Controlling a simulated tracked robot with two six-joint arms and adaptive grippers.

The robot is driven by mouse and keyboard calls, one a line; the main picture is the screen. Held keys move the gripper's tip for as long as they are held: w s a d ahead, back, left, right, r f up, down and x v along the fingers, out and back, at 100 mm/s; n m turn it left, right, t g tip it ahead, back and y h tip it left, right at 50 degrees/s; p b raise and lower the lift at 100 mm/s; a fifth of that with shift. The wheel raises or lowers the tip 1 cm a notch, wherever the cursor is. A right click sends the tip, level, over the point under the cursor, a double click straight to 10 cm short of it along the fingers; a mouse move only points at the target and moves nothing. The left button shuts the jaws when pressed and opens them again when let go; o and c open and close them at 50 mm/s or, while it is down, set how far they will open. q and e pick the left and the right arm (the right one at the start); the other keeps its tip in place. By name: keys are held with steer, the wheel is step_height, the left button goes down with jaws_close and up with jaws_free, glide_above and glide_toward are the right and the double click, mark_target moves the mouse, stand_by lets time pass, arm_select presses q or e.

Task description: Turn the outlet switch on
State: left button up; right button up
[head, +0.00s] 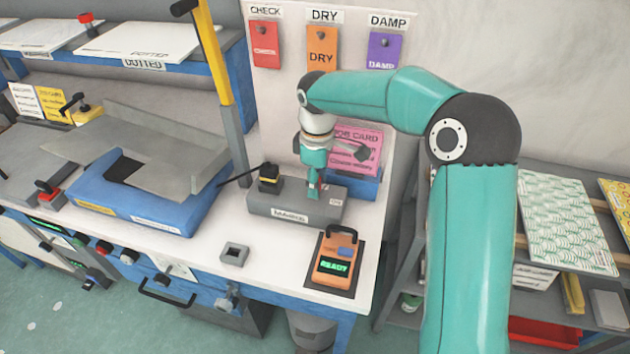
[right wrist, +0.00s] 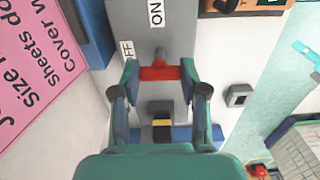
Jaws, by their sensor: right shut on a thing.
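The outlet is a long grey box (head: 272,204) on the white worktop, with a black and yellow plug (head: 269,178) in its left end. It also shows in the right wrist view (right wrist: 140,20), with ON and OFF labels on its top. My right gripper (head: 313,191) points down onto the right part of the box. In the right wrist view its fingers are closed on the sides of the red switch (right wrist: 160,73). The switch sits by the OFF label, with the ON label farther up the picture. My left gripper is not in view.
A blue holder (head: 368,187) with a pink job card (head: 357,146) stands behind the box. An orange handheld device (head: 339,252) reading READY lies in front, near a small grey square block (head: 235,254). A blue press (head: 150,203) is to the left.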

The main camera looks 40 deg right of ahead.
steer(key=m, duration=0.8)
steer(key=shift+m+b, duration=0.3)
steer(key=shift+b, duration=0.05)
steer(key=m, duration=0.4)
steer(key=shift+m, duration=0.3)
steer(key=m+b, duration=0.1)
steer(key=m, duration=0.3)
steer(key=shift+m, duration=0.3)
steer(key=o, duration=1.1)
steer(key=shift+o, duration=0.2)
